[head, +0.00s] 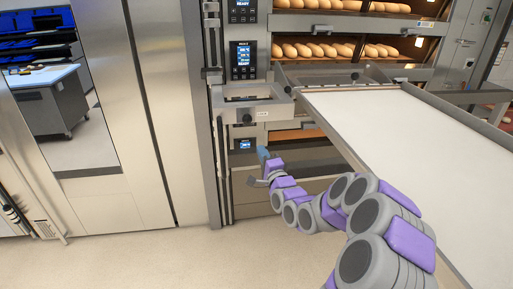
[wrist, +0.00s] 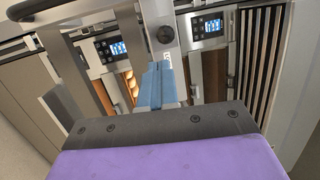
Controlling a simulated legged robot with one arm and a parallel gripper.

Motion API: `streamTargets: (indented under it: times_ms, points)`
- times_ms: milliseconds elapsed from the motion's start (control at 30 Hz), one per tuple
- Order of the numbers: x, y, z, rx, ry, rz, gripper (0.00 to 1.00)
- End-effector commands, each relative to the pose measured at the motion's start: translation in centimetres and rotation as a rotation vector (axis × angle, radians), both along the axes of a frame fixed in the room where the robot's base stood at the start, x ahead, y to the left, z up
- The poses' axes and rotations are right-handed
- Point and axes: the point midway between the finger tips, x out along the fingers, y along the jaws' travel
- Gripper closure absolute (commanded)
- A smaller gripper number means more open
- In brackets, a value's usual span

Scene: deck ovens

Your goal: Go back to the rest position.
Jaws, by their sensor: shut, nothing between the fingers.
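My gripper (head: 263,156) reaches forward from the lower right in the head view, beside the oven front and under the left edge of the loading table. In the wrist view my gripper (wrist: 158,72) shows two blue fingers pressed together with nothing between them. The deck oven (head: 225,90) stands ahead, with control panels and lit decks. A grey metal bracket with a round black knob (wrist: 166,34) is close beyond the fingertips in the wrist view. I cannot tell whether the fingers touch it.
A white-topped loading table (head: 410,130) fills the right side, close to my arm. Loaves (head: 312,50) lie in the upper oven decks. Steel panels (head: 100,200) stand at the left, with a worktable (head: 50,98) beyond. The floor (head: 150,262) at front left is clear.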

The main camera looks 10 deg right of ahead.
Motion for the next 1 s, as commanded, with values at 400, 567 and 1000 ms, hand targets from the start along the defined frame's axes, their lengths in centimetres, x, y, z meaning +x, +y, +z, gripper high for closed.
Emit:
streamTargets:
  times_ms: [400, 567, 1000]
  points:
    - [-3.7, 4.5, -0.7, -0.337, 0.228, 0.067, 1.00]
    - [-8.6, 5.8, -2.4, -0.616, 0.421, 0.148, 1.00]
    - [-30.1, 3.0, -5.9, -1.236, 0.933, 0.517, 1.00]
